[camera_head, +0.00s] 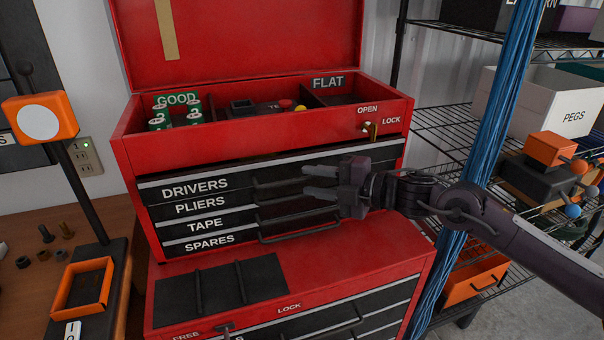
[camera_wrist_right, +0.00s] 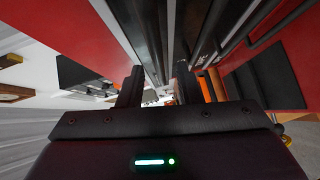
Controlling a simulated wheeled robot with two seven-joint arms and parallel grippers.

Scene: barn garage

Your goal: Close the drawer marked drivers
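The drawer marked DRIVERS (camera_head: 241,182) is the top one of several black drawers in the red tool chest (camera_head: 140,150). Its pale upper edge shows; I cannot tell exactly how far out it stands. My right gripper (camera_head: 311,181) is in front of the right part of the drawer fronts, its fingers pointing left and hiding part of them. In the right wrist view its two fingers (camera_wrist_right: 158,88) are apart with nothing held between them. Whether it touches the drawer is unclear. My left gripper is not in view.
The chest's lid (camera_head: 240,40) stands open above a tray with green cans (camera_head: 160,117). A key (camera_head: 370,130) sticks out at the upper right front. A wire shelf (camera_head: 440,125) and blue cable bundle (camera_head: 505,90) stand at right. An orange tray (camera_head: 83,287) lies at left.

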